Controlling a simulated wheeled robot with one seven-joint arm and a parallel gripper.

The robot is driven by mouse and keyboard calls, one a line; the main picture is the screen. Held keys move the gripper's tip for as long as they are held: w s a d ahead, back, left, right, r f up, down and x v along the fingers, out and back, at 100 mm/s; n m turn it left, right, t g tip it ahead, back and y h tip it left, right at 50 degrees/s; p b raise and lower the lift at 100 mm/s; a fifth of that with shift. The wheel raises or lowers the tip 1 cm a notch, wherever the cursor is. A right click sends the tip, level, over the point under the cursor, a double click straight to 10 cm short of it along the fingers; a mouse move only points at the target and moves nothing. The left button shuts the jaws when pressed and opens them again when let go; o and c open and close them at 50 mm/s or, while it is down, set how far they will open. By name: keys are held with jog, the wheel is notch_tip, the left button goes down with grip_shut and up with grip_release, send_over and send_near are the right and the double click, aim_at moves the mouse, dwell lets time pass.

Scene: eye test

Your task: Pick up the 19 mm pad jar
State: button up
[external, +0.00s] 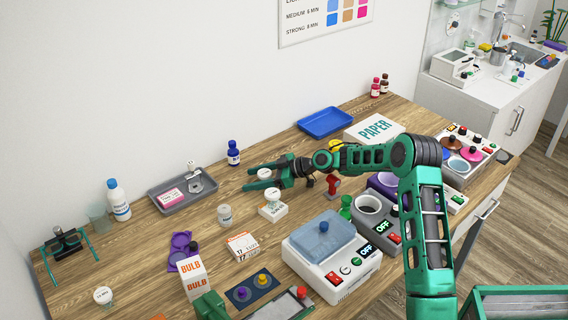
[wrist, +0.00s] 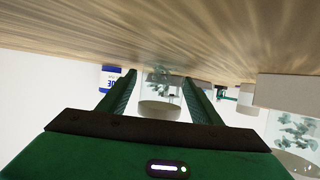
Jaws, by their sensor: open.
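My gripper (external: 248,178) is open, low over the middle of the wooden table, with its fingers reaching left. A small white-lidded jar (external: 264,173) shows between the fingers in the external view. In the wrist view, which is upside down, a clear jar (wrist: 160,93) with teal contents and a pale lid stands between the two fingertips (wrist: 159,80), with no clear contact. Similar jars are a jar (external: 272,194) on a white box, a jar (external: 225,214) to the left and a jar (external: 103,295) at front left. I cannot read a 19 mm marking on any.
A white box (external: 272,211) is just in front of my gripper. A blue bottle (external: 233,153) stands behind it and a grey tray (external: 170,201) lies to the left. A blue-lidded device (external: 330,270) is at the front. Bare table lies between tray and gripper.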

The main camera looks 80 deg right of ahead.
jog(key=c, duration=1.1)
jog(key=shift+r, duration=0.1)
